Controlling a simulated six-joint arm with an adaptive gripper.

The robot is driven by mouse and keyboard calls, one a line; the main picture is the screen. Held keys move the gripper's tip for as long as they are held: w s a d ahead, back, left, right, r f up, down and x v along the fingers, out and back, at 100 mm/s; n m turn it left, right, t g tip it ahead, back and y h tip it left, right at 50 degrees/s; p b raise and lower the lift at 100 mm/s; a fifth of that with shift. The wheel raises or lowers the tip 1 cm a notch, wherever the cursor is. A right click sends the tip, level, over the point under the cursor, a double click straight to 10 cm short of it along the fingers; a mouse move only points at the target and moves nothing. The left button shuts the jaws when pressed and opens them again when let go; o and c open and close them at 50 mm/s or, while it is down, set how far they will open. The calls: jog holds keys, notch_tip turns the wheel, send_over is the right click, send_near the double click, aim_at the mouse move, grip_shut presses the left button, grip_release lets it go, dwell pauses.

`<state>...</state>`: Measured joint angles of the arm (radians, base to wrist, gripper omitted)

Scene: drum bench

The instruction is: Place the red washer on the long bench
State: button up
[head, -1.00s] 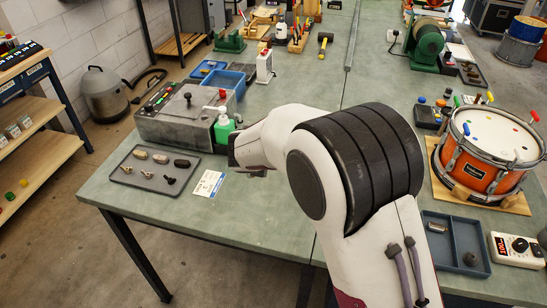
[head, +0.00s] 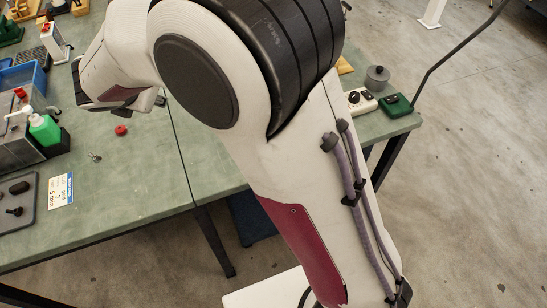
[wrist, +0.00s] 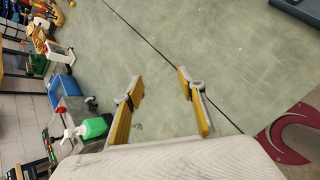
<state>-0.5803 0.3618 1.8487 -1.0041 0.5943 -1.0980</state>
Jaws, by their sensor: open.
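A small round red piece (head: 121,129), which looks like the red washer, lies on the green top of the long bench (head: 130,190) in the head view. My gripper (head: 80,84) is above the bench, up and left of the red piece in the picture and apart from it. In the wrist view my gripper (wrist: 160,84) has its two yellow-padded fingers spread, with only bare bench top (wrist: 225,60) showing between them.
A small metal fastener (head: 95,157) and a printed card (head: 61,190) lie near the red piece. A green bottle (head: 44,130), a blue bin (head: 24,76) and a dark tray (head: 17,205) stand at left. A seam (head: 182,150) crosses the bench top.

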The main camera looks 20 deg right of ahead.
jog(key=s+d+r+m+g, duration=0.1)
jog(key=s+d+r+m, duration=0.3)
jog(key=s+d+m, duration=0.4)
jog(key=s+d+r+m+g, duration=0.1)
jog(key=s+d+r+m, duration=0.45)
jog(key=d, duration=0.55)
jog(key=s+d+f+m, duration=0.1)
jog(key=s+m, duration=0.6)
jog(key=s, duration=0.3)
jog(key=s+d+f+m+y, duration=0.1)
jog(key=s+d+m, duration=0.1)
jog(key=s+m, duration=0.5)
jog(key=s, duration=0.4)
jog(key=shift+f+g+y, duration=0.3)
jog(key=shift+f+g, duration=0.05)
jog(key=shift+g, duration=0.05)
jog(key=shift+d+m, duration=0.1)
jog(key=shift+m, duration=0.15)
